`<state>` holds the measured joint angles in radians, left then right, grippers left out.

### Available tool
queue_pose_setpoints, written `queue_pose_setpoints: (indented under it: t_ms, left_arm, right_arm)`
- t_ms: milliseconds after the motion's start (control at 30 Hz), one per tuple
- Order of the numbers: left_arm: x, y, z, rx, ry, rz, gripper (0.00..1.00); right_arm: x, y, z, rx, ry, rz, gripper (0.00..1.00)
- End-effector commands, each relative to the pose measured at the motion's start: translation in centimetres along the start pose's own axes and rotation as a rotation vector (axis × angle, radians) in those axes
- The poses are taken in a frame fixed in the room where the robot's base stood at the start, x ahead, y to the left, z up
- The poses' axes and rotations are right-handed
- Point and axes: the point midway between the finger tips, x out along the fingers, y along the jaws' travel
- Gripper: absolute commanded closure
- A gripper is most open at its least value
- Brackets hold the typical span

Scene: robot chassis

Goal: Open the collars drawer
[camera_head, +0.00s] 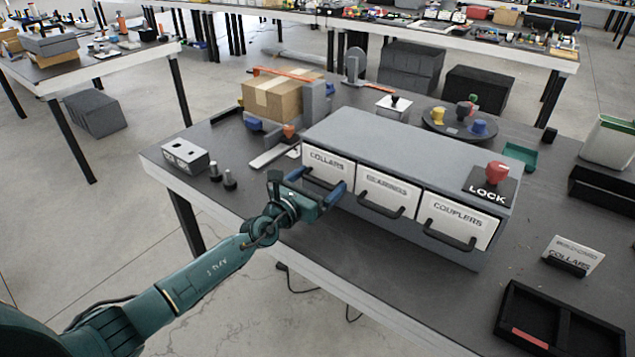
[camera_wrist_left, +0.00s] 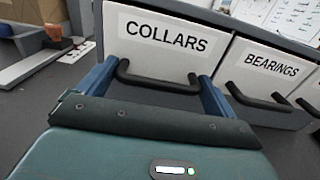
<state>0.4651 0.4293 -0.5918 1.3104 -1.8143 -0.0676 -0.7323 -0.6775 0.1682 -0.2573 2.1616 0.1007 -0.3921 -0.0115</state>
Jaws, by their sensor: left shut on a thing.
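The collars drawer (camera_head: 327,165) is the leftmost of three white labelled drawers in a grey cabinet (camera_head: 400,150). Its front looks about in line with the other fronts. In the left wrist view its COLLARS label (camera_wrist_left: 165,36) faces me. My left gripper (camera_head: 316,183) is at this drawer, with its blue fingers at the two ends of the black handle (camera_wrist_left: 157,83), shut on it. The bearings drawer (camera_head: 386,192) and the couplers drawer (camera_head: 457,219) are to the right and look closed. My right gripper is not in view.
A red knob (camera_head: 497,171) with a LOCK plate (camera_head: 489,188) sits on the cabinet's right end. A small grey box (camera_head: 184,157) and dark pegs stand left of my gripper. A collars sign (camera_head: 573,256) and black tray (camera_head: 556,322) are at right. Table in front of the drawers is clear.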

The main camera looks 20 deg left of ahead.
Motion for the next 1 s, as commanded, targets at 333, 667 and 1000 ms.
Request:
queue_pose_setpoints:
  t_ms: [333,667,1000]
  left_arm:
    - [-0.4,0.0,0.0,0.0,0.002,0.0,0.49]
    - [-8.4,0.1,-0.2,0.001,0.008,0.0,0.49]
    - [-13.4,0.1,-0.1,0.0,0.003,0.0,0.49]
  right_arm:
    - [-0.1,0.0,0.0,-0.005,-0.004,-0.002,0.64]
    - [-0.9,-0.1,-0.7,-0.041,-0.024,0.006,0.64]
    - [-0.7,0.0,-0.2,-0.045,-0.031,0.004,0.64]
